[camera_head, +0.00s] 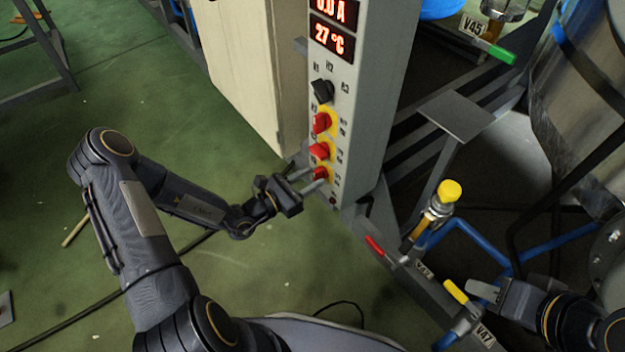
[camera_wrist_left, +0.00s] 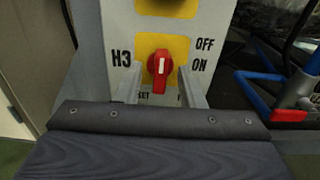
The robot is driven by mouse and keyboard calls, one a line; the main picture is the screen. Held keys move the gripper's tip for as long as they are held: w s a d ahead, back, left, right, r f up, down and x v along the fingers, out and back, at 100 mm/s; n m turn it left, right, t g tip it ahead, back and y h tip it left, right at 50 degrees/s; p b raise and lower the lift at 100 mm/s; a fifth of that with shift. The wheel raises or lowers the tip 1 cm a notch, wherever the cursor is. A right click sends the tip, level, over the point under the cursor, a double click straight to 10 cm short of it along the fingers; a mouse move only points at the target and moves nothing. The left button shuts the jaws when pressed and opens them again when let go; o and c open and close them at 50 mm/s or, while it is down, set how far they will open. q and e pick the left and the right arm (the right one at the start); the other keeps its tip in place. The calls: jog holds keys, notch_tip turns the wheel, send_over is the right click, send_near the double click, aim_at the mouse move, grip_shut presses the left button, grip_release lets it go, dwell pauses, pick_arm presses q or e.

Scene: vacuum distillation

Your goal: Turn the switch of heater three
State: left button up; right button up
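The switch of heater three (camera_wrist_left: 158,66) is a red knob with a white mark on a yellow plate, labelled H3, with OFF and ON to its right. Its mark looks about upright. In the head view it is the lowest red knob (camera_head: 320,174) on the grey control panel (camera_head: 377,65). My left gripper (camera_head: 313,180) is at this knob. In the left wrist view its fingers (camera_wrist_left: 158,86) stand apart, one on each side of the knob, with gaps showing. My right gripper (camera_head: 483,291) is at the lower right beside a yellow valve handle; its finger opening is unclear.
Two more red knobs (camera_head: 320,136) and a black selector (camera_head: 322,91) sit above on the panel, under a display reading 27 °C. Right of the panel are blue pipes (camera_head: 550,245), a red-handled valve (camera_head: 374,245) and a metal frame. The green floor at left is mostly clear.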

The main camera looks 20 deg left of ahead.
pick_arm(q)
jog(key=shift+w+d, duration=0.4)
jog(key=shift+w, duration=0.05)
grip_shut()
